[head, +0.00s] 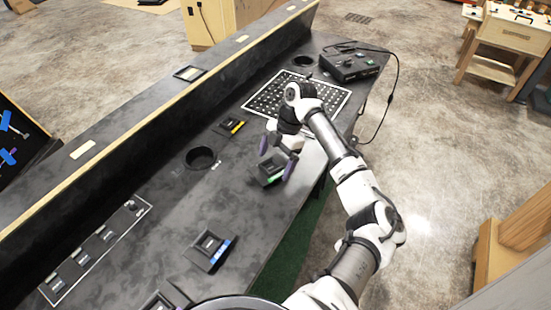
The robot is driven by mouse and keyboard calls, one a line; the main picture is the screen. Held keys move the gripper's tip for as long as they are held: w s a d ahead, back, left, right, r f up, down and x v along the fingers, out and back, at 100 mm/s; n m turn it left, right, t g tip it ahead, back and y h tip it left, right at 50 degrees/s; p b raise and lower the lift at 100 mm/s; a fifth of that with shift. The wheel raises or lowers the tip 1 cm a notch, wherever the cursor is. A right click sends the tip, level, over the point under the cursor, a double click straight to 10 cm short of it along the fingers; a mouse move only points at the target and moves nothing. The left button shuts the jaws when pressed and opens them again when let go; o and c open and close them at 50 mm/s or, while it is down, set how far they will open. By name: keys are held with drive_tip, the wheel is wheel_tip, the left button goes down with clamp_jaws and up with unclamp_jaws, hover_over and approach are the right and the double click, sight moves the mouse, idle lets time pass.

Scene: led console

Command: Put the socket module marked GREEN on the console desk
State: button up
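The socket module with a green mark (267,173) is a small dark block on the dark console desk (252,215), near the desk's right edge. My gripper (277,157) is right at this module, with its two purple fingers spread apart, one at the module's far side and one at its right. The fingers look open. I cannot tell whether they touch the module, and the gripper hides part of it.
A yellow-marked module (231,127) and a blue-marked module (209,250) lie on the desk. There are a round black opening (200,157), a dotted panel (270,98), a control box (350,66) with a cable, and a framed strip (95,248) at left. A raised ledge runs behind.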

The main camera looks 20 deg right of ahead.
drive_tip(key=shift+r, duration=0.1)
drive_tip(key=b+v, duration=0.2)
drive_tip(key=v, duration=1)
idle(0.5)
